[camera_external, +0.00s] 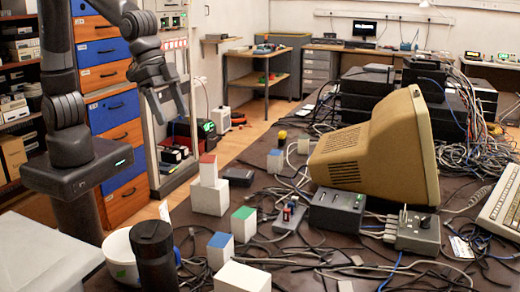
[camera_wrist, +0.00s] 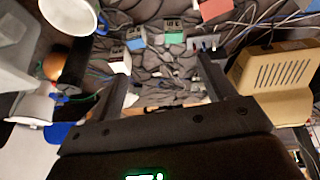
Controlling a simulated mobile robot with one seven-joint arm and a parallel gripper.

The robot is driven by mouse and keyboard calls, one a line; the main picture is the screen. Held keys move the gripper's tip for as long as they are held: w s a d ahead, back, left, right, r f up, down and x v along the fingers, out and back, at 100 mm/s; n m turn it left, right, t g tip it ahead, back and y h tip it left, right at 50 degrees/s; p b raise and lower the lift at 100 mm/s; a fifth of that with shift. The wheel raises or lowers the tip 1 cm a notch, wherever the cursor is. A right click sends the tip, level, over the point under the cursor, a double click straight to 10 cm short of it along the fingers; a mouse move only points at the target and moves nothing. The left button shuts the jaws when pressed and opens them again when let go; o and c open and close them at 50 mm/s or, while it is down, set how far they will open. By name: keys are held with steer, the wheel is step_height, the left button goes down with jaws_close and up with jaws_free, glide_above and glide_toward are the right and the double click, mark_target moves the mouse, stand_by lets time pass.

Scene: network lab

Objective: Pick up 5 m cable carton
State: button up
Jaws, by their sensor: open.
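Several small white cartons with coloured tops stand on the dark, cable-strewn table; no label is legible, so I cannot tell which is the 5 m cable carton. A red-topped carton (camera_external: 208,171) rests on a larger white box (camera_external: 210,198). A green-topped carton (camera_external: 244,225) and a blue-topped carton (camera_external: 220,250) stand nearer. Another blue-topped carton (camera_external: 275,161) is farther back. My gripper (camera_external: 172,118) is open and empty, above and left of the cartons. In the wrist view, red (camera_wrist: 214,9), teal (camera_wrist: 175,40) and blue (camera_wrist: 136,44) tops lie beyond the open fingers (camera_wrist: 162,68).
A beige monitor (camera_external: 350,145) fills the table's middle right. A grey switch box (camera_external: 337,210) stands before it. A black cylinder (camera_external: 155,255) and a white tub (camera_external: 120,255) stand at the near left. Loose cables cover much of the table.

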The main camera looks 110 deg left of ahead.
steer(key=w+d+f, duration=0.6)
steer(key=w+f, duration=0.3)
steer(key=y, duration=0.1)
glide_toward(224, 253)
steer(key=s+a+f, duration=0.1)
steer(key=s+a, duration=0.1)
steer(key=a, duration=0.1)
steer(key=x, duration=1.1)
steer(key=shift+d+f, duration=0.2)
steer(key=shift+f, duration=0.1)
steer(key=c, duration=1.1)
